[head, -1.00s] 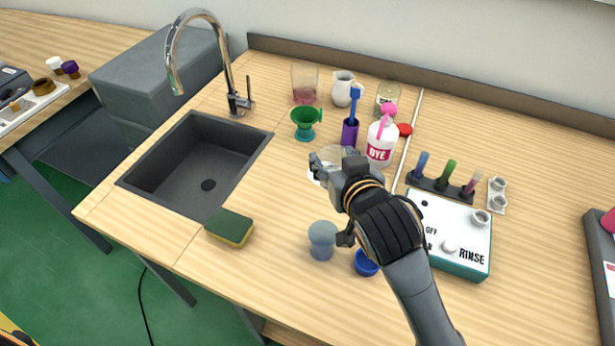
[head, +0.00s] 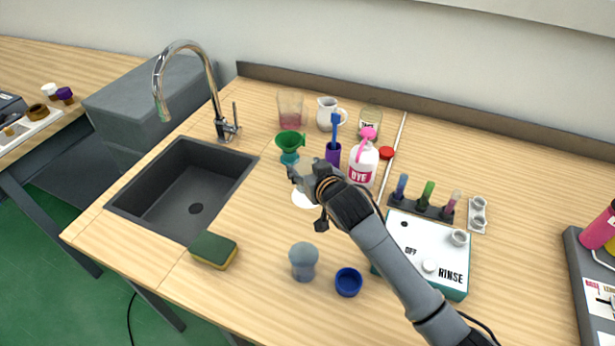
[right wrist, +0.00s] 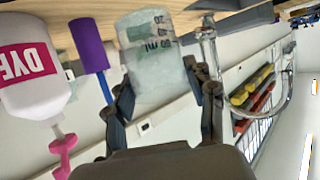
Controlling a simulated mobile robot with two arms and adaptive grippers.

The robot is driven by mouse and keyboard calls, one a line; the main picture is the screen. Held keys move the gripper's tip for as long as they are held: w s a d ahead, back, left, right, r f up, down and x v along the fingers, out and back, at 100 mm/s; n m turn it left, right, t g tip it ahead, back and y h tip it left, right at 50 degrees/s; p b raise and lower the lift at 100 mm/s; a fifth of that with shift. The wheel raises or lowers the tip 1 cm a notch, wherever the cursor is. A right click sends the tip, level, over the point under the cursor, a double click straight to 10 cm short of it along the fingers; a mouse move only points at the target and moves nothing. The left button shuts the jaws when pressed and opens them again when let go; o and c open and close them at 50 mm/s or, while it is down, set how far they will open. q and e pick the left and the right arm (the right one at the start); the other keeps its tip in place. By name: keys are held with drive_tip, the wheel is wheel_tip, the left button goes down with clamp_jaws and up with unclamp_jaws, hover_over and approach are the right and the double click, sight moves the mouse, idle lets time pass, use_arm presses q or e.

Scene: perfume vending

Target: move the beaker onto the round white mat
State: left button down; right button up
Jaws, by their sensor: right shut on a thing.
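The beaker (right wrist: 158,62) is clear, with volume marks, and sits between the fingers of my right gripper (right wrist: 165,98) in the right wrist view. My right gripper (head: 299,180) is shut on it; the head view hardly shows the beaker behind the fingers. The round white mat (head: 303,200) lies on the counter just in front of the fingertips, partly covered by the gripper. I cannot tell whether the beaker's base touches the counter or overlaps the mat. My left gripper is not in view.
Close behind the gripper stand a green funnel (head: 290,142), a purple holder (head: 333,155) and a white dye bottle (head: 362,165). In front are a blue-grey cup (head: 303,262) and a blue dish (head: 348,282). A sink (head: 183,190) is left, a rinse box (head: 425,250) right.

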drive_tip(key=shift+w+d+f, duration=0.15)
drive_tip(key=shift+w+f, duration=0.6)
drive_tip(key=shift+f, duration=0.15)
drive_tip(key=shift+f+p, duration=0.35)
drive_tip(key=shift+f, duration=1.2)
drive_tip(key=shift+f, duration=0.1)
drive_tip(key=shift+f, duration=0.15)
drive_tip(key=o, duration=1.2)
